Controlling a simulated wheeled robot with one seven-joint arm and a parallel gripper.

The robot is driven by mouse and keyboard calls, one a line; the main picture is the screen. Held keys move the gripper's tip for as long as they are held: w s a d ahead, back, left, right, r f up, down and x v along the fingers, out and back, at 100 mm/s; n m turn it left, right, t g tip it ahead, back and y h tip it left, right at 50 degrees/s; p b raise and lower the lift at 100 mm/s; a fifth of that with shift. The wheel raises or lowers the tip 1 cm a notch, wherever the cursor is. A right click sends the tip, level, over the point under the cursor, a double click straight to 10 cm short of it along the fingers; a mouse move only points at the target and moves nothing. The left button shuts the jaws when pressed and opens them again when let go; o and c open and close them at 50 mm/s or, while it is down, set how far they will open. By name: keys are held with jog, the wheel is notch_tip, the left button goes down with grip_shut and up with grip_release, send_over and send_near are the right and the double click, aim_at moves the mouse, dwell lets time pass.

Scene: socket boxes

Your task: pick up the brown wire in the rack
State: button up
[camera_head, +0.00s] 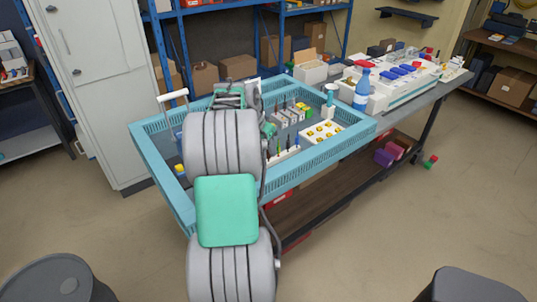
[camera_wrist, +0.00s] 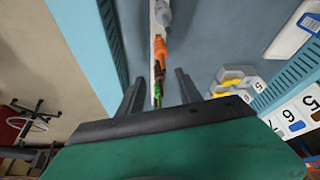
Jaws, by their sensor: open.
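My gripper (camera_wrist: 160,78) is open in the wrist view, with one dark finger on each side of a narrow white rack (camera_wrist: 152,30). An orange-brown piece (camera_wrist: 160,50), which looks like the brown wire, stands in line with the rack just past the fingertips. A smaller green piece (camera_wrist: 157,88) shows between the fingers, and a grey piece (camera_wrist: 163,14) stands farther along. I see no contact between the fingers and these pieces. In the head view my own arm hides the gripper's fingers and the brown wire.
A blue crate (camera_head: 300,176) with perforated walls surrounds the work area on a table. Inside, a white block with yellow parts (camera_head: 322,133) and grey sockets (camera_head: 290,116) stand right of my arm. A blue bottle (camera_head: 361,90) and white boxes (camera_head: 405,82) stand farther right.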

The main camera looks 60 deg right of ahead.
aim_at(267, 151)
jog(key=x, duration=0.3)
jog(key=shift+d+f, duration=0.1)
jog(key=shift+f, duration=0.2)
grip_shut()
dwell(0.3)
